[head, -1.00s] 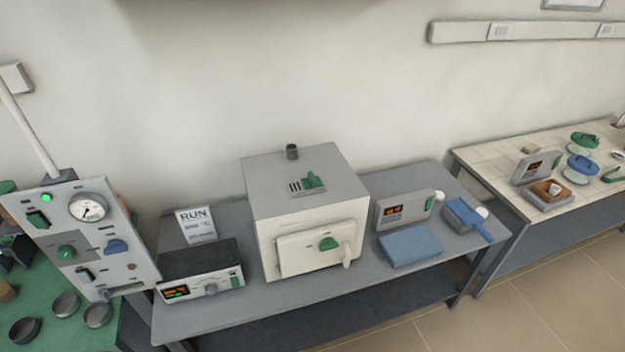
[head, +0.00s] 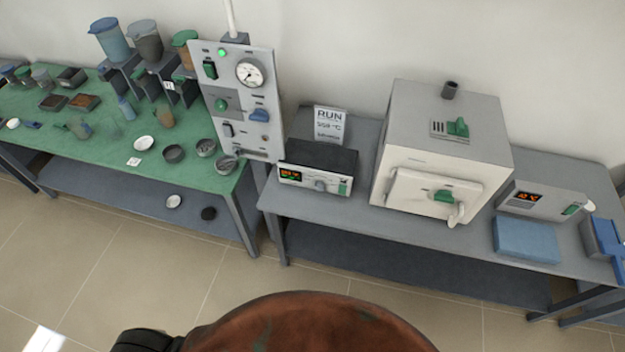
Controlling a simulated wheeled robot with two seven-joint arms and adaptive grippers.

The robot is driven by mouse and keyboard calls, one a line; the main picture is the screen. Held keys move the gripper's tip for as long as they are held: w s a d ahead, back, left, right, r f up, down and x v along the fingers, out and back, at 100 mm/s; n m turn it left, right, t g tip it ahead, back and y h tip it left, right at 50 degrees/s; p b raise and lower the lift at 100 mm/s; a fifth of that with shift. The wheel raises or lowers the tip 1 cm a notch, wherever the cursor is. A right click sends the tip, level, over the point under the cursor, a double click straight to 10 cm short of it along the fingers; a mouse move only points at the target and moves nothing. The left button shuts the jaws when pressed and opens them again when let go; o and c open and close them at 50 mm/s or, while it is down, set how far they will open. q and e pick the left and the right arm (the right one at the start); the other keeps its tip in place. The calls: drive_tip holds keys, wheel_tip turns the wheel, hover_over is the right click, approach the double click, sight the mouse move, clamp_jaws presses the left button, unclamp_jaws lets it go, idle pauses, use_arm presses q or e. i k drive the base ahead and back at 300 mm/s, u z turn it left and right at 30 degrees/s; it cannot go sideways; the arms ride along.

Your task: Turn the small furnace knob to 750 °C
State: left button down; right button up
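The small furnace (head: 445,150) is a white and grey box on the grey bench in the head view, with a green handle on its shut front door. A dark controller box (head: 318,168) stands to its left, with a lit display (head: 291,175) and a grey round knob (head: 320,185) on its pale front. The display digits are too small to read. A sign (head: 329,125) behind it reads RUN with a temperature in °C that I cannot read surely. Neither of my grippers is in view.
A grey panel (head: 240,100) with a gauge stands left of the controller. The green table (head: 100,150) at left holds jugs and dishes. A second display unit (head: 540,200) and a blue pad (head: 526,240) sit right of the furnace. Open tiled floor (head: 180,270) lies in front.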

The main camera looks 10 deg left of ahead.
sight(319, 186)
drive_tip(key=u, duration=0.45)
drive_tip(key=k, duration=0.55)
drive_tip(key=u, duration=0.8)
drive_tip(key=i, duration=1.1)
drive_tip(key=z, duration=0.8)
